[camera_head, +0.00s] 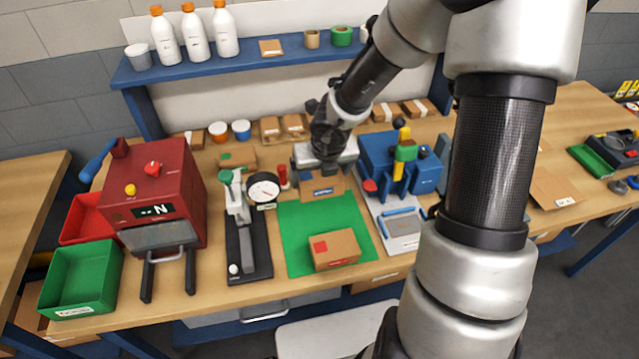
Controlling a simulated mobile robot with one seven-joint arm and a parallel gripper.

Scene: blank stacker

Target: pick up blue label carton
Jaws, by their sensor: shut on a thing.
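The blue label carton (322,190) is a small brown box with a blue label, at the back edge of the green mat (292,230). My gripper (324,172) is above it, pointing down, and is shut on this carton. The arm and gripper body hide the carton's upper part. I cannot tell whether the carton still touches the surface below. A second brown carton with a red label (334,250) sits on the front of the mat, apart from my gripper.
Left of the mat stand a dial gauge (264,190) on a black base and a red machine (158,200). A blue machine (400,165) stands close on the right. A blue shelf (250,58) with bottles runs behind. The mat's middle is clear.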

